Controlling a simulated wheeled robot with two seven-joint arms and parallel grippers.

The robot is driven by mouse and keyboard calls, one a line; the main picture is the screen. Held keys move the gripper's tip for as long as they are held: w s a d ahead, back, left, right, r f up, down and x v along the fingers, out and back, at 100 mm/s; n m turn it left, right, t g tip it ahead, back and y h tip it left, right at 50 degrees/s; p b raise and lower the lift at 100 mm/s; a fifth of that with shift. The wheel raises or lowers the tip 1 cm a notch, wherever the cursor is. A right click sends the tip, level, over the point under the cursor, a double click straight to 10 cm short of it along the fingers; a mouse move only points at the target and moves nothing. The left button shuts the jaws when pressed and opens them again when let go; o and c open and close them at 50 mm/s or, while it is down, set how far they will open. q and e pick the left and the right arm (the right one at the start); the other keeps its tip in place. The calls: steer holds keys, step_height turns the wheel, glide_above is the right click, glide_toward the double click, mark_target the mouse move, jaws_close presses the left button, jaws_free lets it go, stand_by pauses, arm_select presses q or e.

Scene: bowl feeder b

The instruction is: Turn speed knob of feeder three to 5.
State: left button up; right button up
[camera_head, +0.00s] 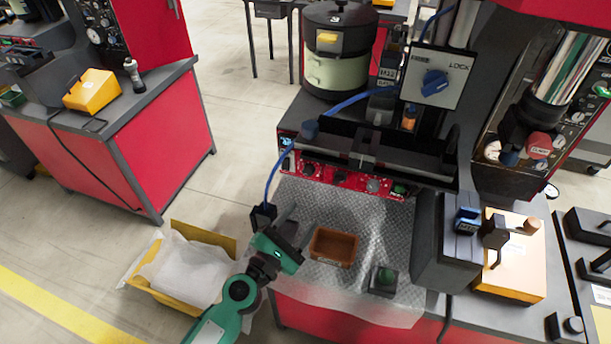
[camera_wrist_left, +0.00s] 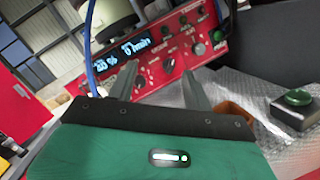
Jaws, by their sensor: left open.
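A red control panel (camera_head: 343,177) with a row of small knobs and buttons runs along the front of the bench. In the left wrist view the red panel (camera_wrist_left: 185,55) shows a lit blue display (camera_wrist_left: 122,58), dark knobs including one dark knob (camera_wrist_left: 167,62), and a green button (camera_wrist_left: 217,37). The knob labels and settings are too small to read. My right gripper is not in view.
A brown tray (camera_head: 334,246) and a green push button (camera_head: 386,277) sit on the patterned mat near my left gripper. A dark block (camera_head: 440,245) stands to the right. A blue LOCK switch (camera_head: 435,82) hangs above. A yellow bin (camera_head: 185,268) is at left.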

mark_target(307, 172)
arm_select(q)
steer(key=w+a+f+n+t+y, duration=0.1)
steer(key=w+a+f+n+y, duration=0.35)
steer(key=n, duration=0.65)
steer(key=shift+y, duration=0.55)
steer(key=x, duration=0.4)
steer(key=d+x, duration=0.1)
steer(key=x, duration=0.9)
steer(key=shift+d+f, duration=0.2)
steer(key=shift+f, duration=0.1)
steer(key=shift+w+d, duration=0.15)
steer(key=shift+w, duration=0.3)
steer(key=c, duration=1)
steer(key=shift+p, duration=0.3)
